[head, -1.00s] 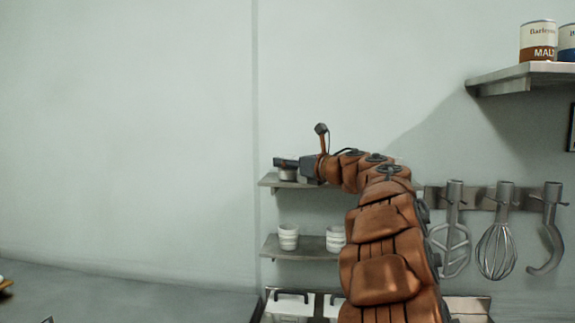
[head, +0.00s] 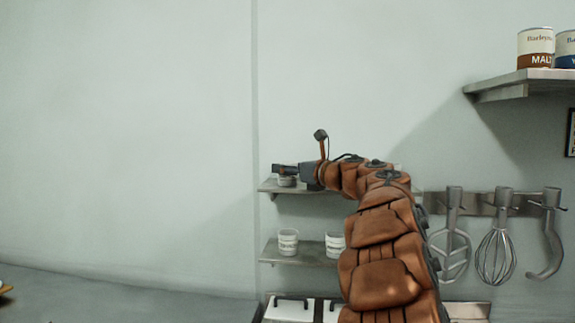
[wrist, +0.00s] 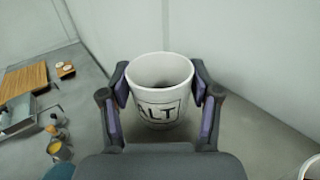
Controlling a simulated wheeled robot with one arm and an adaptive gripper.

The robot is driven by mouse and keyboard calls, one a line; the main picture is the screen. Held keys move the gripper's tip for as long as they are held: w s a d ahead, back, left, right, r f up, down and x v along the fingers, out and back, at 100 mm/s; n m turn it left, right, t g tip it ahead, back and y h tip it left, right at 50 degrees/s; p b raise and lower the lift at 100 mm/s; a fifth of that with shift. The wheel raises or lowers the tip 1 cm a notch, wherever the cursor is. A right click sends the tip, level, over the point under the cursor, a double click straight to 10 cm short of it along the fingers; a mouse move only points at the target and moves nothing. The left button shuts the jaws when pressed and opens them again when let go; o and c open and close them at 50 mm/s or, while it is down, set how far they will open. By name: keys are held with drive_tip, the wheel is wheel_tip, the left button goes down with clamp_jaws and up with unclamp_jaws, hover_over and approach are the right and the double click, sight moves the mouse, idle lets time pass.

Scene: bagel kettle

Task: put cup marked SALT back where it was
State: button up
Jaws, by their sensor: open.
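The white cup marked SALT (wrist: 156,98) is upright between the fingers of my gripper (wrist: 160,100) in the wrist view. Its label reads "ALT" there, with the first letter hidden by a finger. The fingers stand open, one on each side of the cup. I cannot tell whether they touch it. In the head view my gripper (head: 284,169) is at the left end of the upper wall shelf (head: 272,187). The cup also shows there (head: 287,181), partly hidden below the gripper, and appears to stand on that shelf.
More white cups (head: 288,242) stand on the lower shelf (head: 282,256), and another cup (wrist: 312,168) edges into the wrist view. My arm hides the right part of both shelves. Utensils such as a whisk (head: 496,250) hang to the right. A higher shelf (head: 520,82) holds cans.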

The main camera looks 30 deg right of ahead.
drive_tip(key=b+v, duration=0.3)
drive_tip(key=v, duration=0.9)
drive_tip(key=shift+r, duration=0.1)
